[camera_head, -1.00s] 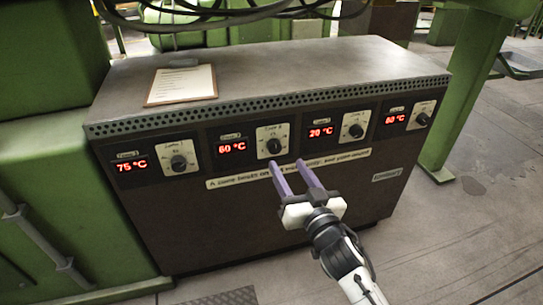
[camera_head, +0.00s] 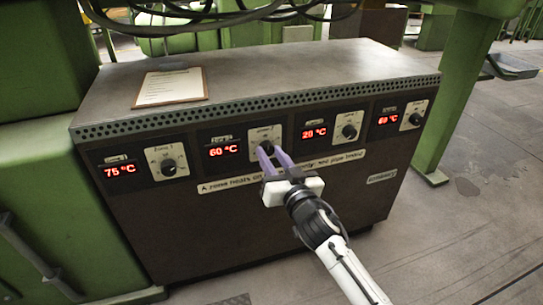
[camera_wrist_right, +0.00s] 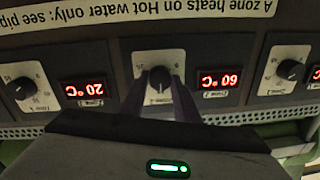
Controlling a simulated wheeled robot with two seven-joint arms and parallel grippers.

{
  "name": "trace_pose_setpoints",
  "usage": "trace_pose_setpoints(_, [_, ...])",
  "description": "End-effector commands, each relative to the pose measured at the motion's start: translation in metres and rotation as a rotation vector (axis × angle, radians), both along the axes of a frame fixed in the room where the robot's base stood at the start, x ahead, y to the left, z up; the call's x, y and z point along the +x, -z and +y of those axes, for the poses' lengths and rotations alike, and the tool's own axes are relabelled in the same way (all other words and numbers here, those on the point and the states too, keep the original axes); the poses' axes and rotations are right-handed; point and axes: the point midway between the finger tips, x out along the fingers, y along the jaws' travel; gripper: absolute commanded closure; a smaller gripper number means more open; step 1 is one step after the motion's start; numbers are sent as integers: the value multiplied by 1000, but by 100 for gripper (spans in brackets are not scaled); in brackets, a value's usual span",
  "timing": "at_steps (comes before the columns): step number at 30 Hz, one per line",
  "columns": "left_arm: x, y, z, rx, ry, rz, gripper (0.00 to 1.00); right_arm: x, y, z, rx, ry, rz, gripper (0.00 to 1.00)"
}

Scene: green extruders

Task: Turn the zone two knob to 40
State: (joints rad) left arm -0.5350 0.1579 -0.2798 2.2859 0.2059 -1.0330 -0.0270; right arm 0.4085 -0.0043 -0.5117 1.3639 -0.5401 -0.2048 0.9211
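The dark knob (camera_wrist_right: 160,78) on a pale dial plate beside the red 60 °C display (camera_head: 224,151) is the second from the left in the head view. The small zone labels are too blurred to read surely. My right gripper (camera_head: 271,151) has its two purple fingers apart at this knob, and they hide part of it in the head view. In the wrist view, which is upside down, the right gripper (camera_wrist_right: 160,88) has one finger on each side of the knob. I cannot tell whether they touch it. My left gripper is not in view.
The brown cabinet (camera_head: 240,225) carries other knobs beside displays: 75 °C (camera_head: 119,171), 20 °C (camera_head: 314,133) and a rightmost one (camera_head: 388,119). A clipboard (camera_head: 171,87) lies on top. Cables hang above, green machinery stands left, and a green post (camera_head: 448,110) stands right.

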Motion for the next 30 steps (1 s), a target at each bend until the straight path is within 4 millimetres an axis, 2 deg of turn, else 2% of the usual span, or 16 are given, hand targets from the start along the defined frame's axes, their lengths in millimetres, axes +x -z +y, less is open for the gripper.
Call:
trace_pose_setpoints(8, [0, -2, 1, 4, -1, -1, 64, 0, 0, 0, -23, 0, -7, 94])
trace_pose_setpoints(14, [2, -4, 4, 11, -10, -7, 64, -1, -1, 0, -106, -1, -33, 94])
trace_pose_setpoints(18, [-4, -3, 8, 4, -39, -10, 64, -1, -2, 1, -206, -2, -66, 94])
trace_pose_setpoints(30, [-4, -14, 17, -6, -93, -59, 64, -1, -2, 0, -564, -1, -181, 94])
